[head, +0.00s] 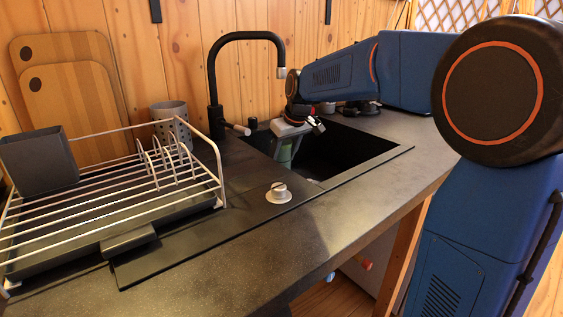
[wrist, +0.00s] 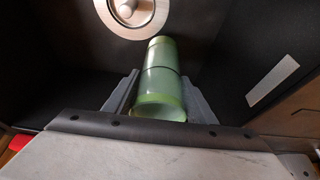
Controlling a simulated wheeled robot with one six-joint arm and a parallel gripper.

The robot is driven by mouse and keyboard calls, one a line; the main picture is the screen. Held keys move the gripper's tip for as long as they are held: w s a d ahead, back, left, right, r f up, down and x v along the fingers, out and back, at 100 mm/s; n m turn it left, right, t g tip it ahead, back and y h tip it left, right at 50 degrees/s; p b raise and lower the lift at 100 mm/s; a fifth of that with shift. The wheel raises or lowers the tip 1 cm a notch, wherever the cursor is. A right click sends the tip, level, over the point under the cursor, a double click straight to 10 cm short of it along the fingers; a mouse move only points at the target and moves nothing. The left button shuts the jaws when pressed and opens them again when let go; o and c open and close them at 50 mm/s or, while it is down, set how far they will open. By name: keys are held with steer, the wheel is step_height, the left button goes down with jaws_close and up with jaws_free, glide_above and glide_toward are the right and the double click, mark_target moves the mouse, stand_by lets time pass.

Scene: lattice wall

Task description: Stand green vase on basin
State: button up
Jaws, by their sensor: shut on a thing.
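The green vase (wrist: 160,68) is a translucent green cylinder between the two grey fingers of my gripper (wrist: 160,98) in the wrist view. My gripper is shut on it. In the head view my gripper (head: 291,138) reaches down into the black sink basin (head: 352,152). Only a small green part of the vase (head: 284,153) shows there, below the gripper. The basin's dark inside (wrist: 215,62) surrounds the vase in the wrist view. Whether the vase's base touches the basin floor I cannot tell.
A round drain (wrist: 130,12) lies beyond the vase's far end. A black faucet (head: 213,90) stands behind the basin. The front counter (head: 290,235) is clear.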

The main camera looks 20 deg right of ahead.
mark_target(287, 144)
steer(key=shift+f, duration=0.75)
steer(key=shift+w+f, duration=0.2)
steer(key=shift+f, duration=0.05)
steer(key=shift+f, duration=0.1)
steer(key=o, duration=1.4)
steer(key=shift+f, duration=0.1)
steer(key=shift+c, duration=0.2)
steer(key=v, duration=1.2)
steer(key=shift+a+r, duration=0.1)
steer(key=shift+r, duration=0.1)
steer(key=shift+s, duration=0.1)
